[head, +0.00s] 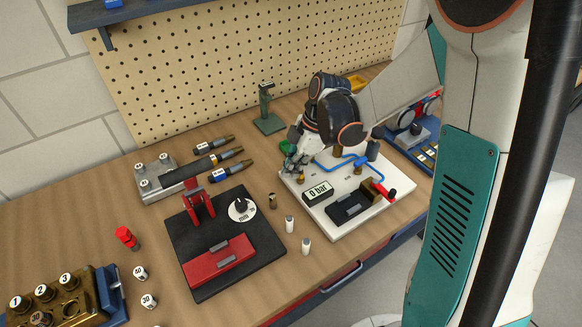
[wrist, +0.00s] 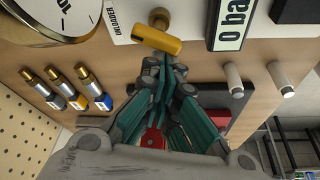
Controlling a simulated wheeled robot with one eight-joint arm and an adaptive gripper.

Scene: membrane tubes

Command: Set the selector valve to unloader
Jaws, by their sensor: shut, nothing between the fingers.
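The selector valve's yellow handle (wrist: 157,39) shows in the wrist view, with a round brass part (wrist: 159,18) just above it. A white label reading UNLOADER (wrist: 117,22) lies to the left of the handle. The handle lies slanted, its left end near the label; I cannot tell its exact setting. My gripper (wrist: 166,68) is shut and empty, its fingertips close by the handle; contact is unclear. In the head view my gripper (head: 297,158) is at the left edge of the white test board (head: 345,222) and hides much of the valve area.
A pressure display (head: 317,193) reads 0 bar. A blue pipe (head: 345,162) and a red-handled lever (head: 385,192) are on the board. A dial gauge (wrist: 62,12) is left of the label. A black plate (head: 262,240) with a red press and several small cylinders stand nearby.

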